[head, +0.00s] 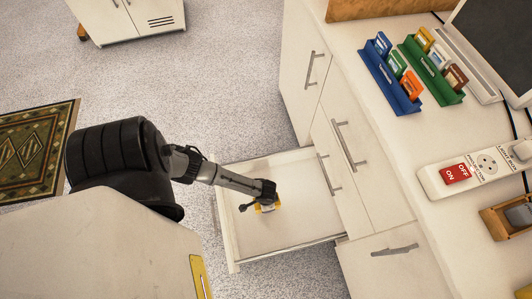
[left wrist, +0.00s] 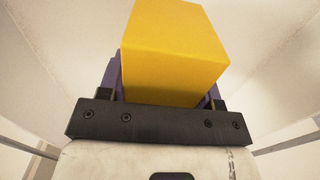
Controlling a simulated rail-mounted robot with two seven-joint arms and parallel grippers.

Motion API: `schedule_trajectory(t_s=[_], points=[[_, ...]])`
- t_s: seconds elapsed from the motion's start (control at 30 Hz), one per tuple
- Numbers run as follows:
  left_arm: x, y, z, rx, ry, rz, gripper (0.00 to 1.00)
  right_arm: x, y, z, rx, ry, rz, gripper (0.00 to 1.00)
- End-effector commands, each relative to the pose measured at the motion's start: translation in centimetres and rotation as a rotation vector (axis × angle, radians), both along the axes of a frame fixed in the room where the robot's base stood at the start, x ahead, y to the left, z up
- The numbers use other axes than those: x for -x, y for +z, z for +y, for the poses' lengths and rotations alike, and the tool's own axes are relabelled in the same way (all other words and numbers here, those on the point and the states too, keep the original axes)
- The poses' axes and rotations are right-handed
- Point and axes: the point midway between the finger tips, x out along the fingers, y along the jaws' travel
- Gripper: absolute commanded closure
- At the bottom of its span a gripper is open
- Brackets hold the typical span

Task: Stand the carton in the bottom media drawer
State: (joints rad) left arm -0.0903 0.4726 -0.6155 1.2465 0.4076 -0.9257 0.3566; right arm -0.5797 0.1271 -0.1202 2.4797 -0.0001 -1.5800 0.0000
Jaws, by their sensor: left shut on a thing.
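The carton is a yellow box (left wrist: 172,55) filling the middle of the left wrist view, between the two fingers of my left gripper (left wrist: 165,95). In the head view a little of the yellow carton (head: 267,207) shows below my left gripper (head: 265,196). My left gripper is shut on it. Both are inside the outline of the open bottom drawer (head: 240,245), over its pale floor. I cannot tell whether the carton touches the drawer floor. My right gripper is in neither view.
Closed drawers with bar handles (head: 348,147) stand right of the open drawer. On the counter are a blue rack (head: 378,76) and a green rack (head: 432,72) of small cartons, and a power strip (head: 480,170). A patterned rug (head: 35,150) lies at left.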

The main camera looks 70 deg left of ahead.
Motion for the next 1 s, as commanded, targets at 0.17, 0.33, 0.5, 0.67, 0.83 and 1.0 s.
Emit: schedule_trajectory(t_s=[0.17,0.33,0.5,0.67,0.83,1.0], points=[[0.0,-1.7,0.0,0.000,0.000,0.000,0.73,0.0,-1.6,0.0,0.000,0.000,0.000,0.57],[0.0,-3.7,0.0,-0.001,0.000,0.001,0.73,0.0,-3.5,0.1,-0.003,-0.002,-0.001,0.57],[0.0,-3.9,0.0,-0.001,0.000,0.000,0.73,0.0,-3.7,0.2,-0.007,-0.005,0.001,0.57],[0.0,-3.8,0.0,0.000,0.000,0.000,0.73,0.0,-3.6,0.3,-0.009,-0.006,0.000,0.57],[0.0,-4.2,-0.1,0.000,0.001,0.000,0.73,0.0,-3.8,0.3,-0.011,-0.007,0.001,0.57],[0.0,-4.2,0.0,0.000,0.000,0.001,0.27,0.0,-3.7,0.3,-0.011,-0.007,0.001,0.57]])
